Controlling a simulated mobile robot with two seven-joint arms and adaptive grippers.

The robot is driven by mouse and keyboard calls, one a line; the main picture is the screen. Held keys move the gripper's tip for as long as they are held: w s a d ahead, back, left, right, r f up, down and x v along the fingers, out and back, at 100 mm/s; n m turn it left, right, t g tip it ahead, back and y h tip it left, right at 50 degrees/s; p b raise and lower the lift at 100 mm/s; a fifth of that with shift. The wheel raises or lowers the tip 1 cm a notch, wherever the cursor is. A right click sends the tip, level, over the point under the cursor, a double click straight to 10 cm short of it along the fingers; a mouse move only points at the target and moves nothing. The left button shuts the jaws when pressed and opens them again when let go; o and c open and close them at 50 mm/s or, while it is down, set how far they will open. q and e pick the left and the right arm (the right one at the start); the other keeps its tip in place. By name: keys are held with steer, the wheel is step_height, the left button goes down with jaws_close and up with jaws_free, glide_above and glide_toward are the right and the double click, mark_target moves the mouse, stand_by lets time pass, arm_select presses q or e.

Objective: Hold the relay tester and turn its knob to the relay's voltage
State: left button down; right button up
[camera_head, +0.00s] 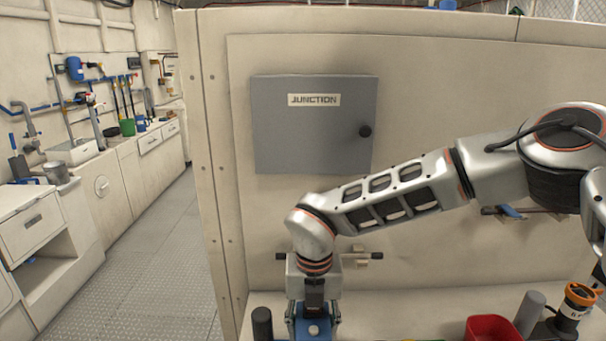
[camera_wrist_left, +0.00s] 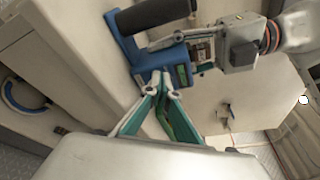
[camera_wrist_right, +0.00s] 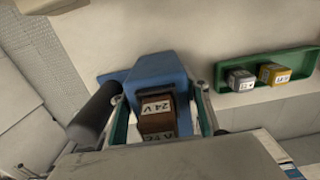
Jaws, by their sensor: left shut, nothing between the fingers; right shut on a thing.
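The relay tester (camera_head: 300,327) is blue with a black handle (camera_head: 262,323); its body shows at the bottom edge of the head view. It also shows in the left wrist view (camera_wrist_left: 128,50) and right wrist view (camera_wrist_right: 158,70). A brown relay (camera_wrist_right: 156,112) labelled "24 V" sits at the tester's near end between those fingers. My left gripper (camera_wrist_left: 161,82) is shut and empty, its tips close to the tester's lower face; contact is unclear. The knob's setting is not readable.
A green tray (camera_wrist_right: 300,60) with a grey relay (camera_wrist_right: 240,80) and a yellow relay (camera_wrist_right: 273,74) lies beside the tester. A red bin (camera_head: 492,328) and a grey cylinder (camera_head: 530,312) stand at right. A grey junction box (camera_head: 314,130) is on the wall behind.

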arm_select(q)
steer(key=shift+a+r, duration=0.15)
steer(key=shift+a, duration=0.1)
steer(key=s, duration=0.6)
stand_by(0.3)
arm_select(e)
steer(key=o, duration=1.4)
steer(key=shift+o, duration=0.2)
